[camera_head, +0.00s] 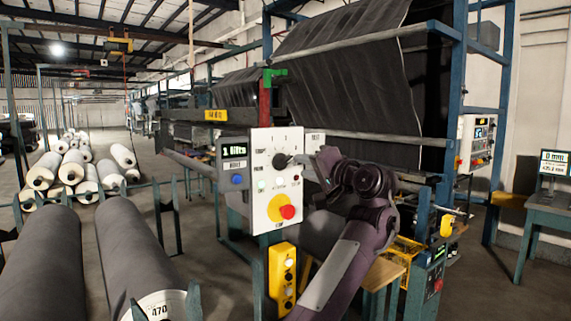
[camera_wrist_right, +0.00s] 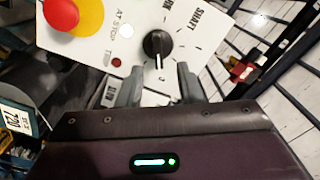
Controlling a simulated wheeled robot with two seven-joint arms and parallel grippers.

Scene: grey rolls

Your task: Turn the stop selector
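The stop selector is a black round knob (camera_head: 280,161) on the white control panel (camera_head: 262,190). In the right wrist view the knob (camera_wrist_right: 157,44) shows a pale pointer line toward my gripper, with dial ticks and the word SHAFT beside it. My right gripper (camera_head: 305,163) is in front of the panel, just right of the knob. In the right wrist view my right gripper (camera_wrist_right: 159,68) has its two grey fingers apart, with the knob just beyond and between the tips. I cannot tell whether they touch it. My left gripper is not in view.
A red button on a yellow disc (camera_head: 287,212) is low on the panel, near the gripper. A small display box (camera_head: 234,150) adjoins its left side. A yellow button box (camera_head: 283,275) hangs below. Grey rolls (camera_head: 130,250) lie at left. A machine frame (camera_head: 460,100) stands behind.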

